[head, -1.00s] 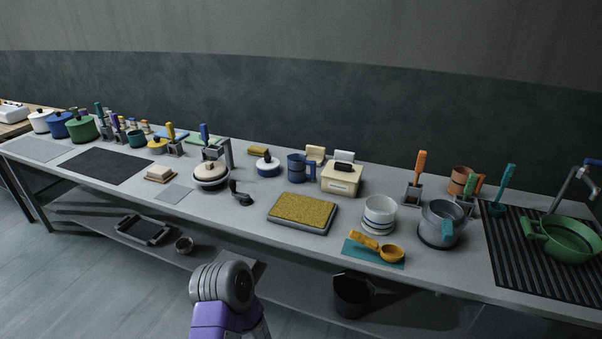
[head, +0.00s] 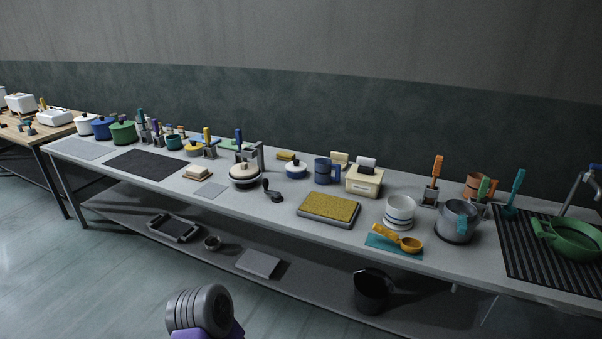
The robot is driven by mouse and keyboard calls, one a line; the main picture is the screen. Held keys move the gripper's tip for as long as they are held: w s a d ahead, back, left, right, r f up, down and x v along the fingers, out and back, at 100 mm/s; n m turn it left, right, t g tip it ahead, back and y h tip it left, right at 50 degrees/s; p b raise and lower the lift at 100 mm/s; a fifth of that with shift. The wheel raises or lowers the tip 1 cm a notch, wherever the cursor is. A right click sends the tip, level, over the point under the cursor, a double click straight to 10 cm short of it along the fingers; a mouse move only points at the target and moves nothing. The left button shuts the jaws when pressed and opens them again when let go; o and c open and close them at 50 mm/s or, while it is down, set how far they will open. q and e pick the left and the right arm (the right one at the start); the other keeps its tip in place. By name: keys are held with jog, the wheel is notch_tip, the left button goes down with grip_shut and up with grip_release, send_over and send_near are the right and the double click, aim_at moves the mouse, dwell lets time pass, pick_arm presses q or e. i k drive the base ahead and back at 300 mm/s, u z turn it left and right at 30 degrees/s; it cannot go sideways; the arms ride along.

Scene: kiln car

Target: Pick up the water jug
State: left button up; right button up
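Several jug-like vessels stand on the long grey counter (head: 290,207); I cannot tell which one is the water jug. A blue jug (head: 323,173) with a side handle stands near the back, left of a cream box. Neither of my grippers is in view. Only a grey and purple part of my own arm shows at the bottom, apart from the counter.
A yellow-topped tray (head: 329,207), stacked white bowls (head: 399,210) and an orange scoop (head: 400,241) lie along the counter's front. A green pan (head: 571,240) sits on the ribbed drainer at right. A black bucket (head: 372,290) stands on the lower shelf. Floor is clear at left.

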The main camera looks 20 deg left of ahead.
aim_at(322, 167)
jog(key=u, duration=0.95)
jog(key=i, duration=1.5)
jog(key=z, duration=0.4)
